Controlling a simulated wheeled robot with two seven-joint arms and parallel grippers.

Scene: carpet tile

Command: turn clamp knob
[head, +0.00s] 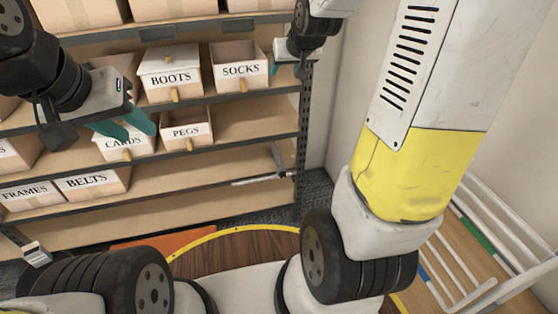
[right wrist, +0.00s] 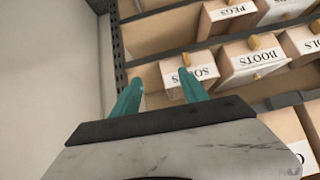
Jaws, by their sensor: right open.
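A grey bar clamp (head: 262,180) lies on a lower shelf board at its right end, beside the dark perforated upright. Its knob is too small to make out. My left gripper (head: 126,124) is open with teal fingers, in front of the CARDS box at the left, apart from the clamp. My right gripper (head: 286,70) is high at the shelf's right upright, well above the clamp. The right wrist view shows its two teal fingers (right wrist: 160,88) spread, with nothing held between them. The clamp is not seen in the right wrist view.
The shelving holds labelled boxes: BOOTS (head: 170,75), SOCKS (head: 240,68), PEGS (head: 187,130), CARDS (head: 125,147) and BELTS (head: 95,183). The SOCKS box (right wrist: 178,72) is near the right fingers. A plain wall (right wrist: 50,70) borders the shelf. A white rack (head: 490,235) stands at the right.

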